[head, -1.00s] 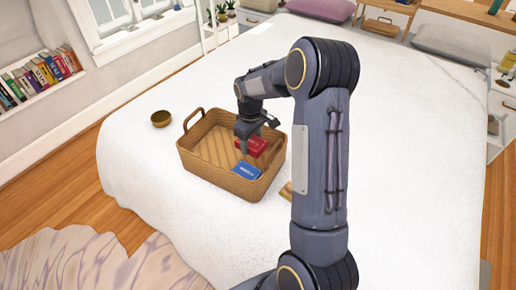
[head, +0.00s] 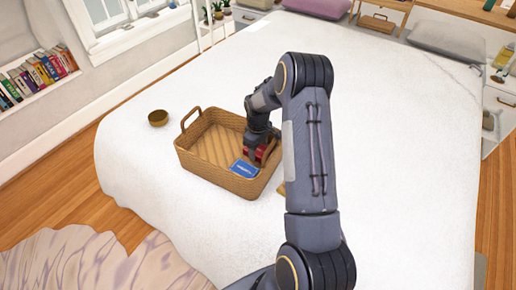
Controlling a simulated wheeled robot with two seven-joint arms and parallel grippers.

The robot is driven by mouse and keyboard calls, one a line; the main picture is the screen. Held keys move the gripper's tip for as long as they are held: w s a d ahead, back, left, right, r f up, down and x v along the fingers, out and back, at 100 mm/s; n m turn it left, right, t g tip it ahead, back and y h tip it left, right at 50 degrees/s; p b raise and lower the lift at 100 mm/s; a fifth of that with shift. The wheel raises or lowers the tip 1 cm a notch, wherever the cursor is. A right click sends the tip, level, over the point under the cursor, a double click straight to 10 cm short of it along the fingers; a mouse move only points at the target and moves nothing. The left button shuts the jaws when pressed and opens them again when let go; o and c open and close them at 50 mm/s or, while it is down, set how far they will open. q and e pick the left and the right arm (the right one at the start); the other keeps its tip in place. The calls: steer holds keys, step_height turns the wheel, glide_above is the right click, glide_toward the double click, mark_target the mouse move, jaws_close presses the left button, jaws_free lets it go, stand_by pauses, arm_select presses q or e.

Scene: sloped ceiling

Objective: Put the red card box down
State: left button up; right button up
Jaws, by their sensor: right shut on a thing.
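The red card box (head: 264,153) shows in the head view at the right side of the wicker basket (head: 214,182), partly hidden by my right gripper (head: 257,158). My right gripper is shut on the red card box. I cannot tell whether the box touches the basket's floor or right wall. A blue card box (head: 244,169) lies in the basket's front right corner, close to the gripper. My left gripper is not in view.
The basket stands on a white bed (head: 400,190). A small brown bowl (head: 158,118) sits left of it. A tan object (head: 281,188) lies by its right front corner, partly hidden by my arm. The basket's left half is empty.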

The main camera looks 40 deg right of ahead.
mark_target(258, 149)
steer(key=shift+f, duration=0.2)
steer(key=o, duration=1.1)
steer(key=shift+r, duration=0.1)
steer(key=s+a+r+m+t, duration=0.1)
steer(key=s+a+r, duration=0.1)
steer(key=r, duration=0.7)
steer(key=s+a+r, duration=0.1)
steer(key=a+r, duration=0.1)
steer(key=r, duration=0.8)
steer(key=s+a+r+m+t+y, duration=0.1)
steer(key=s+a+r+t, duration=0.1)
steer(key=s+a+r, duration=0.35)
steer(key=s+a+r+m+t+y, duration=0.1)
steer(key=s+a+r+y, duration=0.1)
steer(key=s+a, duration=0.7)
steer(key=s, duration=0.2)
steer(key=s+a+f+m+t, duration=0.1)
steer(key=s+a, duration=0.1)
steer(key=s, duration=0.1)
steer(key=s+a+f+m, duration=0.1)
steer(key=s+a, duration=0.1)
steer(key=s, duration=0.1)
steer(key=shift+s+f+t+y+b, duration=0.1)
steer(key=shift+f+t+y+b, duration=0.2)
steer(key=shift+y, duration=0.1)
